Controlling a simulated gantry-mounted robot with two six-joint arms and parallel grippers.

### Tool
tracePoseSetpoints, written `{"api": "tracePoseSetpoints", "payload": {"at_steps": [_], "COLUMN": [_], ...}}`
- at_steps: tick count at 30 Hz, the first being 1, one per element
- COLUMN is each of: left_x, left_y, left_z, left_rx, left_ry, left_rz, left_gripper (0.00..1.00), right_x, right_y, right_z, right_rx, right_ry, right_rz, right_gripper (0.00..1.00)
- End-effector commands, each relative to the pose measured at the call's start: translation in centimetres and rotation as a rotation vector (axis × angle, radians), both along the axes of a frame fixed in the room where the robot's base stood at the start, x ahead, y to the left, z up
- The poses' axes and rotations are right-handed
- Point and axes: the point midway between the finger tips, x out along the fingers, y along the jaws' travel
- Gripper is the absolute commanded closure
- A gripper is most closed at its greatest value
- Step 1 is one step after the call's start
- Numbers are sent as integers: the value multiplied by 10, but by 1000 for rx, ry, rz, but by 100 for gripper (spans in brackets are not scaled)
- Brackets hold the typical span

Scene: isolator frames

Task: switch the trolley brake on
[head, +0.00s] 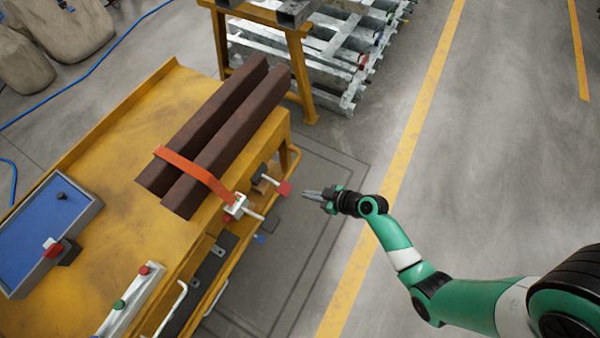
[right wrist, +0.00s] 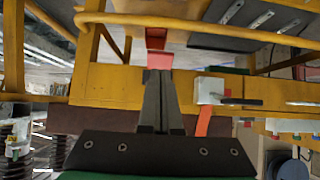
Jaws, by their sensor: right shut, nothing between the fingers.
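The yellow trolley (head: 150,110) fills the left of the head view. A lever with a red end (head: 284,188) sticks out from its right side, below the brown bars. In the right wrist view the red end (right wrist: 158,58) is straight ahead of my fingertips. My right gripper (head: 306,193) is shut and empty, its tips just right of the red end. A small gap shows in the head view; in the wrist view the tips overlap the red part, so contact is unclear. My left gripper is not in view.
Two brown bars (head: 225,140) lie on the trolley under an orange strap (head: 195,170) with a white buckle (head: 236,206). A button panel (head: 130,305) and a blue tray (head: 40,230) are at the near left. A metal rack (head: 340,85) stands behind. The floor on the right is clear.

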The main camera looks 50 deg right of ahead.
Motion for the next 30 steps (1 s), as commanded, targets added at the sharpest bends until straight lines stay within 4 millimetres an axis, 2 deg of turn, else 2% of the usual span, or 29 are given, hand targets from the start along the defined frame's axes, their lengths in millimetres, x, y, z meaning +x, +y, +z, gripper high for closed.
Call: {"api": "tracePoseSetpoints", "payload": {"at_steps": [1,3,9,14,30], "left_x": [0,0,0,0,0], "left_y": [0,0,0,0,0], "left_z": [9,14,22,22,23], "left_rx": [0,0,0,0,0], "left_ry": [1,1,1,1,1], "left_rz": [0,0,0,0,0], "left_gripper": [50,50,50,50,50], "right_x": [-12,-26,-53,-59,-58], "right_y": [-3,-6,-10,-11,-11], "right_z": [9,13,21,22,23], "right_rx": [1,2,1,0,-1], "right_ry": [0,-1,-3,-4,-5], "right_rz": [-7,-8,-4,-1,1], "right_gripper": [100,100,100,100,100]}}
